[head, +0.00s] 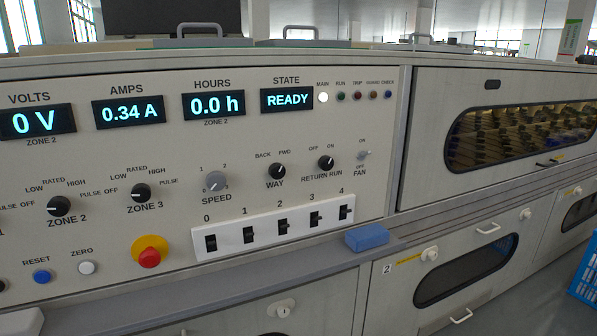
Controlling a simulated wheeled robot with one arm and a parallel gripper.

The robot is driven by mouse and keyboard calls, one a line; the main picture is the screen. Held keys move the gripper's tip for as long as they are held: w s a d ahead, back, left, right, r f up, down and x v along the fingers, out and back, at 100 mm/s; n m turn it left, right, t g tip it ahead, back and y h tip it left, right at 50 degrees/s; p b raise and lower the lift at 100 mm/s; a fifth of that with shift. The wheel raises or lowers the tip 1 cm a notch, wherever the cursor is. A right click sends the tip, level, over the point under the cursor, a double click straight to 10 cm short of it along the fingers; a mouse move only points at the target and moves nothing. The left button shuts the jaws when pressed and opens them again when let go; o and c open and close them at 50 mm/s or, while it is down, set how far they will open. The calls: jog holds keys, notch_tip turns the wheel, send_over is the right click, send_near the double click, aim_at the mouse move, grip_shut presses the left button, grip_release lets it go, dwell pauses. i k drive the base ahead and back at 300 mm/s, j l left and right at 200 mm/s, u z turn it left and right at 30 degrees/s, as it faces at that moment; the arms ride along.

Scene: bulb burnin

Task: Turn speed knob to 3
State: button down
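The grey speed knob (215,182) sits on the slanted control panel (300,125), above the word SPEED. The numbers 1 and 2 show above it. No 3 can be read around it from here. The knob is small in the picture, and I cannot tell for sure which mark its pointer faces. My gripper is not in view, and nothing visible touches the knob.
The black WAY knob (277,171) and ZONE 3 knob (141,193) flank the speed knob. A white strip of switches (264,235) lies just below. A red emergency button (149,256) is lower left. A blue block (367,238) rests on the ledge.

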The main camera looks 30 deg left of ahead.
aim_at(215, 181)
jog(key=u, duration=1.9)
